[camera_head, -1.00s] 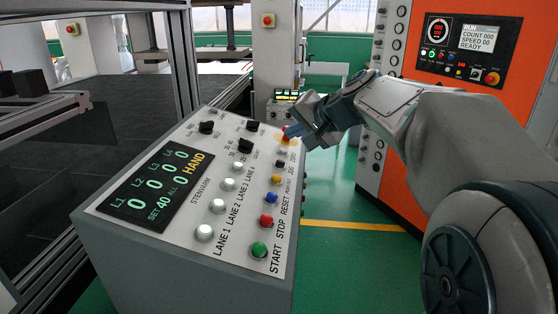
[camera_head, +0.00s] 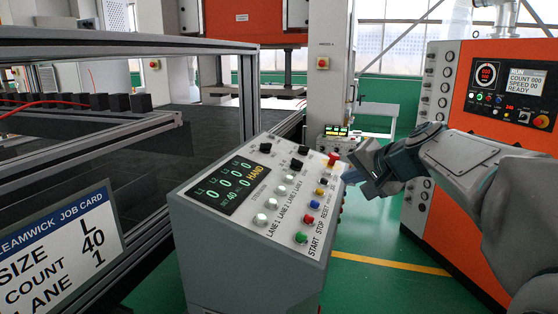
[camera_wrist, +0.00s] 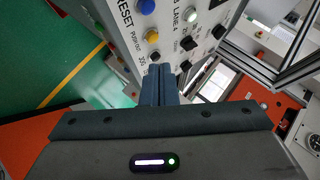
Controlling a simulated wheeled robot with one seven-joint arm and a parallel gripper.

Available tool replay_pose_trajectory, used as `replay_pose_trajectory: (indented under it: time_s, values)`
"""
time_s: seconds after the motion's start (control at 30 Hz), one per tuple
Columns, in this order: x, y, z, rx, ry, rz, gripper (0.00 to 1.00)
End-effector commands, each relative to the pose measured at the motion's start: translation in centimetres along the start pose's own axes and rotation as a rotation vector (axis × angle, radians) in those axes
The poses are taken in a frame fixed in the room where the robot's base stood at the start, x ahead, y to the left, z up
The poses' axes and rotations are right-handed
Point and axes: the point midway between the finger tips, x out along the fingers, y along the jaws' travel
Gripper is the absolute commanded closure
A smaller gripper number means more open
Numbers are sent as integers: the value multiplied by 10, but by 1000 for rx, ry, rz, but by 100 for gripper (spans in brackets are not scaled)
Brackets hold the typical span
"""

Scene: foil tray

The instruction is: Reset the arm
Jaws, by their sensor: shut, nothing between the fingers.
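My gripper (camera_head: 368,182) is at the right side of the grey control panel (camera_head: 240,237), just right of the red button at its upper right corner, apart from it as far as the head view shows. In the wrist view my gripper (camera_wrist: 159,68) has its two fingers together and empty, pointing toward the panel (camera_wrist: 173,12). The panel's display (camera_head: 232,184) reads zeros, "40" and "HAND". The blue RESET button (camera_head: 314,204) is on the panel and also shows in the wrist view (camera_wrist: 147,6).
A job card (camera_head: 60,245) at the lower left reads size L, count 40, lane 1. A black-topped framed table (camera_head: 210,140) stands behind the panel. An orange cabinet (camera_head: 478,100) with a screen reading READY stands at the right. Green floor (camera_head: 360,285) is open at the front.

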Motion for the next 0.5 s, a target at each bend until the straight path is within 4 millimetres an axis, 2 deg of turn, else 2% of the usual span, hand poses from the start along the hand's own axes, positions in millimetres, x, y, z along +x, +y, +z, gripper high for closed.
replay_pose_trajectory:
  time_s: [0.27, 0.5]
  values:
    - [-8, 24, 56, -93, -86, 96, 100]
    - [-22, 61, 116, -214, -180, 217, 100]
